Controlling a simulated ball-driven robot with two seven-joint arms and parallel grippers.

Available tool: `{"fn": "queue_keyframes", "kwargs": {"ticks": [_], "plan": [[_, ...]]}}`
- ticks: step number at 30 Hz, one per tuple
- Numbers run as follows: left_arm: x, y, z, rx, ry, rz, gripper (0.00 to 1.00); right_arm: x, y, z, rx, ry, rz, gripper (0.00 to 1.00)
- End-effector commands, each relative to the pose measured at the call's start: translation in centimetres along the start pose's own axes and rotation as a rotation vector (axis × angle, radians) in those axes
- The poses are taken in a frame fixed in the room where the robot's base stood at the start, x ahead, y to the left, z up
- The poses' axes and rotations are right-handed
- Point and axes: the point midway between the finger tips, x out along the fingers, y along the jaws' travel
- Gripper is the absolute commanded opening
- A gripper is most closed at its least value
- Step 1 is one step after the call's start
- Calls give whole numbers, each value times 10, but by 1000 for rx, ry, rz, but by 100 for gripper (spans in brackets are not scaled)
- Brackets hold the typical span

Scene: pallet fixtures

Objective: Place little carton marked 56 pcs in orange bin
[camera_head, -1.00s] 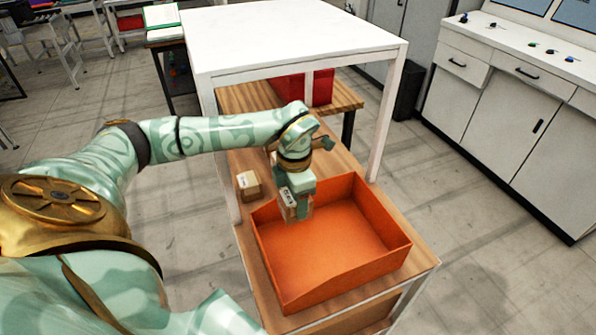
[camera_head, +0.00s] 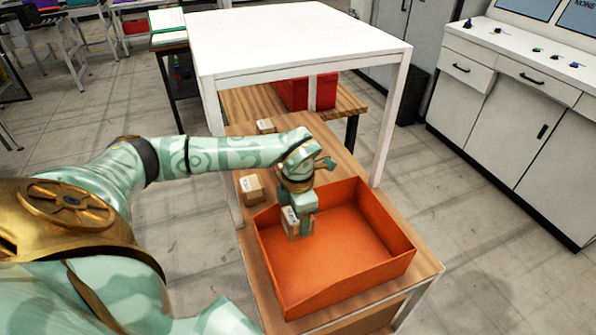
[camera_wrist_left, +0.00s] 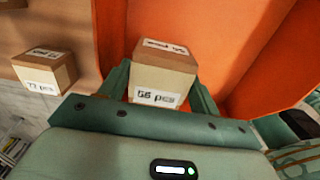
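My left gripper (camera_head: 298,226) is shut on the little carton marked 56 pcs (camera_head: 291,221), a small tan box with a white label. The carton also shows in the left wrist view (camera_wrist_left: 160,75), between the two fingers, with "56 pcs" readable. The orange bin (camera_head: 345,283) stands on the wooden table, open at the top. The gripper and carton are over the left back part of the bin. I cannot tell whether the carton touches the bin floor. My right gripper is not in view.
Another carton (camera_head: 251,189), marked 77 pcs in the left wrist view (camera_wrist_left: 45,70), stands on the wood left of the bin. A further small carton (camera_head: 265,126) sits farther back. A white table frame (camera_head: 300,45) rises behind the bin. A red bin (camera_head: 292,93) is farther back.

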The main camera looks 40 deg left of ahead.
Motion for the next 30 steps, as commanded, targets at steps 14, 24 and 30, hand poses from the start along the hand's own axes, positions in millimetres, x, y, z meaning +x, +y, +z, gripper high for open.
{"fn": "queue_keyframes", "kwargs": {"ticks": [14,24,30], "plan": [[-15,0,0,1,-1,0,80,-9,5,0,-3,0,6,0],[-93,1,1,0,-5,3,80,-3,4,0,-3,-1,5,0],[-125,0,1,-1,-2,1,80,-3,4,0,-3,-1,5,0]]}}
